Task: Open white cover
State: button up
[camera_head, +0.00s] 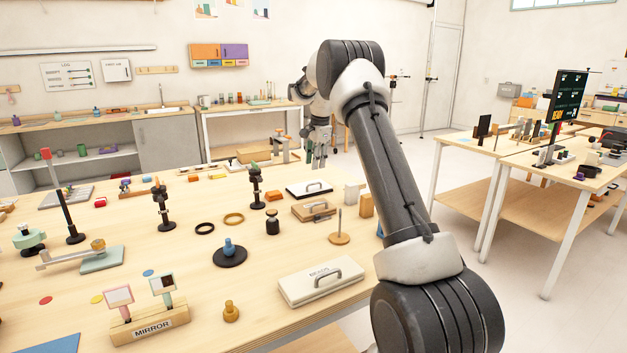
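A white cover with a grey arched handle (322,287) lies flat at the front right of the wooden table, with dark lettering too small to read surely. A smaller white lid with a handle on a black base (300,191) lies farther back. A brown lid with a handle (306,213) lies between them. All three look closed. My gripper (318,164) hangs beyond the black-based lid, toward the table's far side, pointing down. Its two fingers look apart with nothing between them, though they are small here. It is well away from the large white cover.
A wooden disc with an upright peg (339,238), a dark weight (272,222) and a brass knob (231,312) stand around the large cover. A mirror stand (150,331) is at front left. Blocks (366,205) stand near the right edge. My arm crosses the right side.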

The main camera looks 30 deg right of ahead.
aim_at(314, 184)
jog(key=f, duration=0.2)
jog(key=w+f, duration=0.1)
jog(key=f, duration=0.5)
jog(key=shift+w+d, duration=0.15)
jog(key=shift+w, duration=0.2)
grip_shut()
